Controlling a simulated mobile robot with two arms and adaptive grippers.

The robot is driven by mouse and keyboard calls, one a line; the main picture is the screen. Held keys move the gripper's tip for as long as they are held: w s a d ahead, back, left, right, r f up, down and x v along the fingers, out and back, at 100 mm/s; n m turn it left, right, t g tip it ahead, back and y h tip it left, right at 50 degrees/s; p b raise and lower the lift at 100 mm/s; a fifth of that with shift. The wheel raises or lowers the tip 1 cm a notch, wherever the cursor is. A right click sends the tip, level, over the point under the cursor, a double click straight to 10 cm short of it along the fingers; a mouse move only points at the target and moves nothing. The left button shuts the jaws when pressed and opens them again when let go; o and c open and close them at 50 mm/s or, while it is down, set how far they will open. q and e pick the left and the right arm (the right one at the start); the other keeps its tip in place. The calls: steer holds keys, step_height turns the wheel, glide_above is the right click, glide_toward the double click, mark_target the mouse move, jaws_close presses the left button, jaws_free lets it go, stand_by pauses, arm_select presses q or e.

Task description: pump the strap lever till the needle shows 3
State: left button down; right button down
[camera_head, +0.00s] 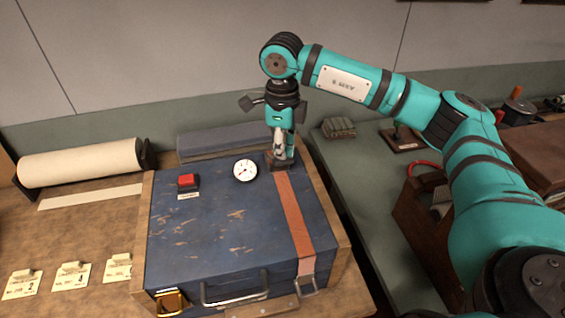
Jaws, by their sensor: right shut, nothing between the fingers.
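A worn blue case (215,231) sits on a wooden bench. An orange-brown strap (293,215) runs across its right side from the back down to a metal buckle (307,285) at the front. A round white gauge (245,170) stands near the back; its needle is too small to read. My right gripper (280,160) points down at the back end of the strap, shut and empty. A small dark fitting, perhaps the strap lever, shows at its tips; I cannot tell whether they touch. My left gripper is not in view.
A red button (188,181) stands on the case left of the gauge. A paper roll (80,162) and several numbered cards (72,275) lie on the left. A dark grey block (225,140) is behind the case. A wooden carrier (420,215) stands on the right counter.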

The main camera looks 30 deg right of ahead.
mark_target(283, 165)
steer(key=shift+s+f+b, duration=0.2)
steer(key=shift+f+b, duration=0.65)
steer(key=shift+f, duration=0.25)
steer(key=shift+s+f+b, duration=0.15)
steer(key=shift+f+b, duration=0.65)
steer(key=shift+f, duration=0.3)
steer(key=shift+r+p, duration=2.65)
steer(key=shift+r, duration=2)
